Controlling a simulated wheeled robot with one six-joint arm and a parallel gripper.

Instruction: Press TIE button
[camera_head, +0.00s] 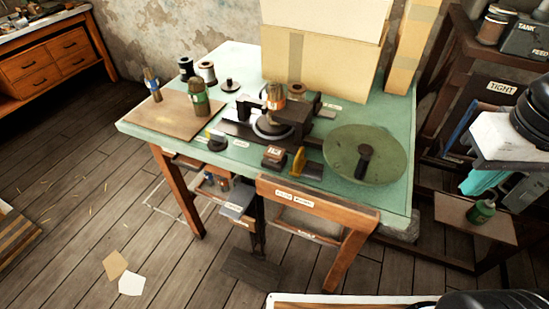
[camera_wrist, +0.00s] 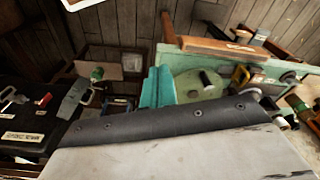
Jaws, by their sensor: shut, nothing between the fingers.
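A small brown block with a pale label and reddish-brown top, apparently the TIE button (camera_head: 274,156), sits near the front middle of the green table (camera_head: 140,124). Its lettering is too small to read surely. The yellow lever (camera_head: 299,161) stands just right of it. My gripper (camera_head: 472,184) has teal fingers, shut and empty, off the table's right side and well apart from the block. The fingers also show in the wrist view (camera_wrist: 157,86), where the green disc (camera_wrist: 200,84) lies beyond them. I cannot make out the button surely in that view.
The large green disc (camera_head: 385,153) with a dark knob lies at the table's right. The dark press (camera_head: 243,131) stands behind the block. Cardboard sheets (camera_head: 320,55) rise at the back. A dark shelf rack (camera_head: 432,155) stands right. Floor at the front left is mostly clear.

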